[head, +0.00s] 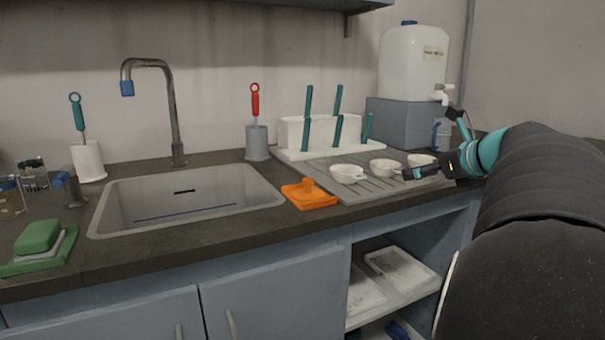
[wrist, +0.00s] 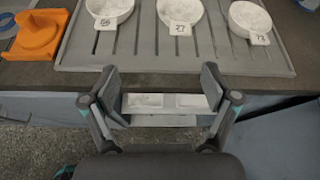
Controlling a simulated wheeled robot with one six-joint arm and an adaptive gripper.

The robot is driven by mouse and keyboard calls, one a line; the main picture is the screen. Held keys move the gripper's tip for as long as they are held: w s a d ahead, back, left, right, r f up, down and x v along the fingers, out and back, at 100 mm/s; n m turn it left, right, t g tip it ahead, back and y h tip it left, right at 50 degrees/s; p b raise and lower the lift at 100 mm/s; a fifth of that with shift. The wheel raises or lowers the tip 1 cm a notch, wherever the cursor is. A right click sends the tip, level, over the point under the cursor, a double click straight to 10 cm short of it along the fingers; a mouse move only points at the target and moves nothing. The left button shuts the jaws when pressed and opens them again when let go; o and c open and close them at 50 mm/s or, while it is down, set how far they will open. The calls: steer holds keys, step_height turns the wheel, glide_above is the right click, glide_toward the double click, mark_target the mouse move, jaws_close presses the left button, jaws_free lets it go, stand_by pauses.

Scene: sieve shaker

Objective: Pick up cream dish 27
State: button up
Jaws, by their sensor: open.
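Cream dish 27 (wrist: 181,11) is the middle of three round white dishes on the grey ribbed drainboard; its tab reads 27 in the wrist view. In the head view it is the middle dish (head: 383,166). My gripper (wrist: 160,78) is open and empty, its fingers apart over the counter's front edge in the wrist view, short of the dish and not touching it. In the head view my gripper (head: 408,174) reaches in from the right, near the dishes.
A dish (wrist: 108,6) with a hard-to-read tab lies left of dish 27, and another dish (wrist: 251,19) lies right. An orange object (head: 309,194) sits left of the drainboard (head: 345,194). A white rack (head: 293,134) with teal-handled tools and a water container (head: 412,62) stand behind.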

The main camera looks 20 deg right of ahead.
mark_target(399, 170)
steer(key=shift+m+t, duration=0.3)
steer(key=shift+m, duration=0.5)
steer(key=d+x, duration=0.1)
steer(key=x, duration=0.3)
steer(key=d+b+x, duration=0.1)
steer(key=x, duration=0.3)
steer(key=d+x, duration=0.1)
steer(key=x, duration=0.4)
steer(key=shift+w+d+r, duration=0.1)
steer(key=shift+w+r, duration=0.05)
jaws_close()
